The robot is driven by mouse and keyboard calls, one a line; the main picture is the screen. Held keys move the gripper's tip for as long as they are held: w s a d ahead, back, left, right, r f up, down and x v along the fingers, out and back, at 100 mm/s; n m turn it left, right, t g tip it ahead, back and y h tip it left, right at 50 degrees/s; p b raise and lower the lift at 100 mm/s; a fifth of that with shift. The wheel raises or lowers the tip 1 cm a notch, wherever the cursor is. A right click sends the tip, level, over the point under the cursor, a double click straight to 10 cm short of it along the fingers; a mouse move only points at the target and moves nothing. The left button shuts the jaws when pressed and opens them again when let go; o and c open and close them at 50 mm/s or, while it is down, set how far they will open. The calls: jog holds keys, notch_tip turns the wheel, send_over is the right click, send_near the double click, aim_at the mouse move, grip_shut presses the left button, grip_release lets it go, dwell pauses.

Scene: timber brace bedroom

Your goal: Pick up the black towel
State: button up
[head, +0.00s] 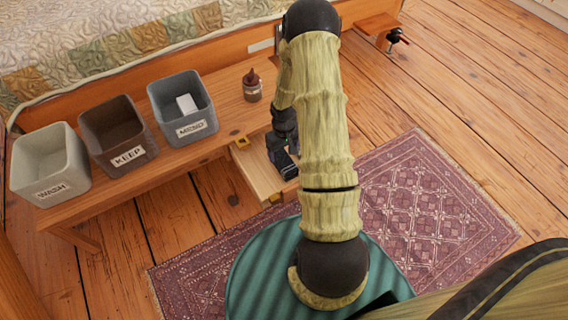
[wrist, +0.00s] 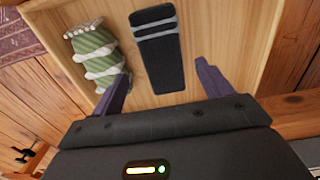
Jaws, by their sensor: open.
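The black towel (wrist: 160,58) is a long, flat folded strip with two grey bands near one end. In the wrist view it lies on the pale wooden bottom of the open drawer (wrist: 218,30). My gripper (wrist: 163,70) is open, with its two purple fingers apart, one towards each side of the towel. The towel is not between closed jaws, and the height of the fingers above it is hard to tell. In the head view my gripper (head: 284,160) is over the drawer (head: 254,174), and my arm hides part of the drawer.
A green and white banded roll (wrist: 95,55) lies left of the towel, close to the left finger. On the bench (head: 221,142) stand bins labelled WASH (head: 48,165), KEEP (head: 118,133) and MEND (head: 183,108), plus a brown bottle (head: 252,86). A green round surface (head: 262,262) is nearby.

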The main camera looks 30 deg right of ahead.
aim_at(284, 159)
jog(key=shift+s+a+f+b, duration=0.1)
jog(key=shift+s+f+b, duration=0.05)
jog(key=shift+f+b, duration=1.05)
jog(key=shift+s+a+f+b, duration=0.1)
jog(key=shift+s+f+b, duration=0.05)
jog(key=shift+f+b, duration=1.05)
jog(key=shift+f+p, duration=0.15)
jog(key=shift+p, duration=0.15)
jog(key=shift+c, duration=0.5)
jog(key=c, duration=1)
